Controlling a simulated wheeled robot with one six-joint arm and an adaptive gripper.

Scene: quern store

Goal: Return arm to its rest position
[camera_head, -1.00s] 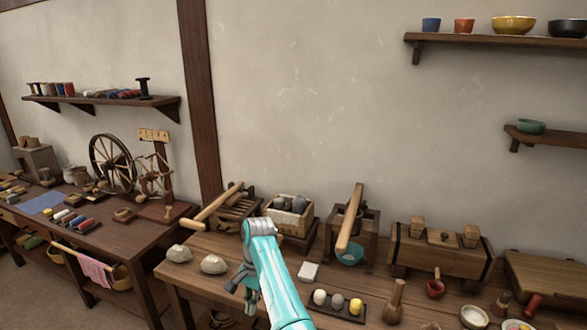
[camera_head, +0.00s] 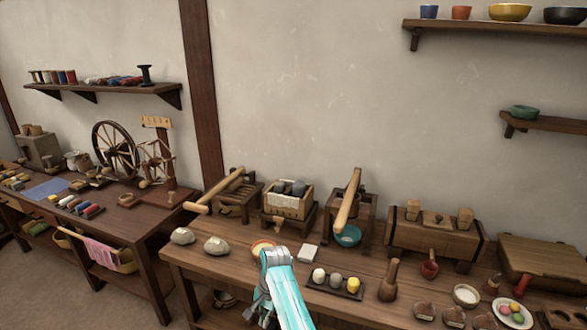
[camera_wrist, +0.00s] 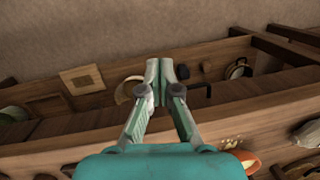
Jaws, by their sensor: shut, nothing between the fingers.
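My gripper (camera_wrist: 160,72) is shut and empty in the wrist view, its two fingers together. In the head view my turquoise arm (camera_head: 284,290) comes up from the bottom edge and bends at its grey wrist joint. My gripper (camera_head: 260,308) hangs down there at the front of the wooden workbench (camera_head: 235,267), partly hidden by the arm. An orange-rimmed bowl (camera_head: 263,247) stands on the bench just behind the wrist. The wrist view looks past the fingers at wooden boards and shelving with several blurred items.
Two pale stones (camera_head: 183,236) lie left of my arm. A dark tray (camera_head: 334,284) with three balls and a wooden pestle (camera_head: 389,281) stand to the right. A wooden press frame (camera_head: 350,214) is behind. A spinning-wheel table (camera_head: 125,220) stands left.

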